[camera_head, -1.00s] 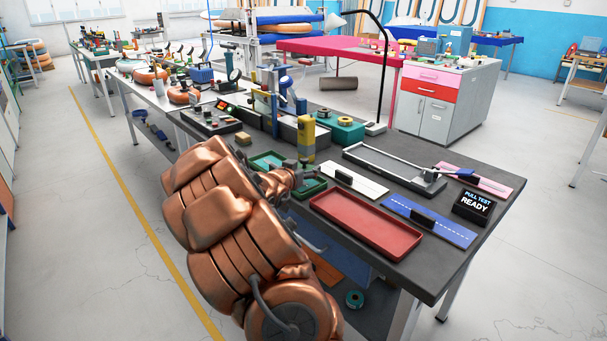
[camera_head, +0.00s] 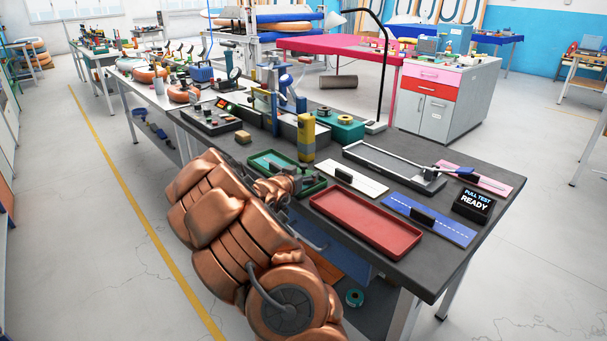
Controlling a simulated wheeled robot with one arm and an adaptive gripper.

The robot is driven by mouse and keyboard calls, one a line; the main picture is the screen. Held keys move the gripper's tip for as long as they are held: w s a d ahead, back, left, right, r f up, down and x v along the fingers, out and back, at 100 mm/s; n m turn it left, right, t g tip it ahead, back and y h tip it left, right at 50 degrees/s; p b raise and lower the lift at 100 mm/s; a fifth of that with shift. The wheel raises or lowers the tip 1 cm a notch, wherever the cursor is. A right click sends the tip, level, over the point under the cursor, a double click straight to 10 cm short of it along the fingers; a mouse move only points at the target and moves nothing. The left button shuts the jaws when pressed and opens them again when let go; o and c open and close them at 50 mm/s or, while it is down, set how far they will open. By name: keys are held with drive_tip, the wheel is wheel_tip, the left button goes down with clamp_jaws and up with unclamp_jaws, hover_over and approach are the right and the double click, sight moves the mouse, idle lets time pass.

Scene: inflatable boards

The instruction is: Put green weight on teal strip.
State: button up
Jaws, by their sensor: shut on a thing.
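My gripper (camera_head: 300,186) is at the near left edge of the workbench, over the near end of a green tray (camera_head: 262,157). My copper-coloured arm hides most of it. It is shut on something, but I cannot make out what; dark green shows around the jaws. A dark piece lies in the visible part of the green tray. I cannot make out the green weight or a teal strip with certainty.
Right of my gripper lie a white strip (camera_head: 345,177) and a blue strip (camera_head: 452,230) with black blocks, a red tray (camera_head: 365,222), a grey tray (camera_head: 385,165), a pink strip (camera_head: 497,188) and a display (camera_head: 473,206).

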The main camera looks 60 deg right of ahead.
drive_tip(key=shift+f, duration=0.35)
drive_tip(key=shift+s+a+f, duration=0.1)
drive_tip(key=shift+s+f, duration=0.05)
drive_tip(key=shift+f, duration=0.4)
drive_tip(key=o, duration=1.3)
drive_tip(key=shift+f, duration=0.15)
drive_tip(key=shift+o, duration=0.3)
drive_tip(key=shift+f+b, duration=0.2)
drive_tip(key=shift+b, duration=0.1)
drive_tip(key=shift+s+f, duration=0.1)
drive_tip(key=shift+f, duration=0.05)
drive_tip(key=shift+r, duration=0.55)
drive_tip(key=w+r+v, duration=0.1)
drive_tip(key=v, duration=1.1)
drive_tip(key=shift+s+r, duration=0.2)
drive_tip(key=shift+r, duration=0.1)
